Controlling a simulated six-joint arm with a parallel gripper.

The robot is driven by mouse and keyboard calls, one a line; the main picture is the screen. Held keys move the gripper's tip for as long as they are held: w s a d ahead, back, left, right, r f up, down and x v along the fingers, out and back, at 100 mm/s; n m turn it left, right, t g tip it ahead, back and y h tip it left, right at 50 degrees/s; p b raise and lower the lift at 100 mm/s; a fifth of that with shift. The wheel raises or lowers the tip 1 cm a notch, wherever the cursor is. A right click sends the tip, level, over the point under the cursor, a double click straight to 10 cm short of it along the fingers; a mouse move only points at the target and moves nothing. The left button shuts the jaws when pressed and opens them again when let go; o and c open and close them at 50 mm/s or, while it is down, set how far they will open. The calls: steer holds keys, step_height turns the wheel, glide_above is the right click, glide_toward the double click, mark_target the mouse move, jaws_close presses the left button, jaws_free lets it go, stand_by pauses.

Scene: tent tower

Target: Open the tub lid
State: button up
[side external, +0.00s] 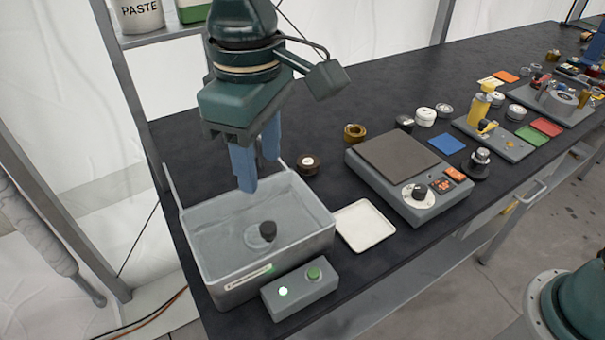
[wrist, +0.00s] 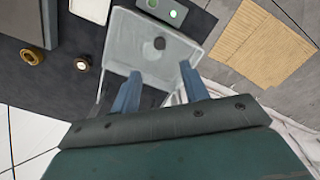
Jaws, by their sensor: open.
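The grey rectangular tub (side external: 325,226) stands at the near left end of the bench, with a pale label on its front. A grey surface (side external: 215,235) shows inside its rim, with a dark round knob (side external: 268,230) on a pale disc. I cannot tell whether this surface is the lid or the tub's inside. A thin pale bar rises at the tub's back left. My gripper (side external: 258,170) points down above the tub's back part, open and empty, apart from the knob. In the wrist view, the knob (wrist: 160,43) lies beyond my open fingers (wrist: 159,71).
A grey control box (side external: 300,290) with a lit green light and green button sits against the tub's front. A white tray (side external: 364,225) and a grey scale-like device (side external: 400,170) stand to the right. A small brown-and-white roll (side external: 308,165) lies behind the tub.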

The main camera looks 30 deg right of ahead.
mark_target(268, 227)
step_height(268, 227, down, 12)
steer(key=shift+r, duration=0.15)
stand_by(0.4)
jaws_close()
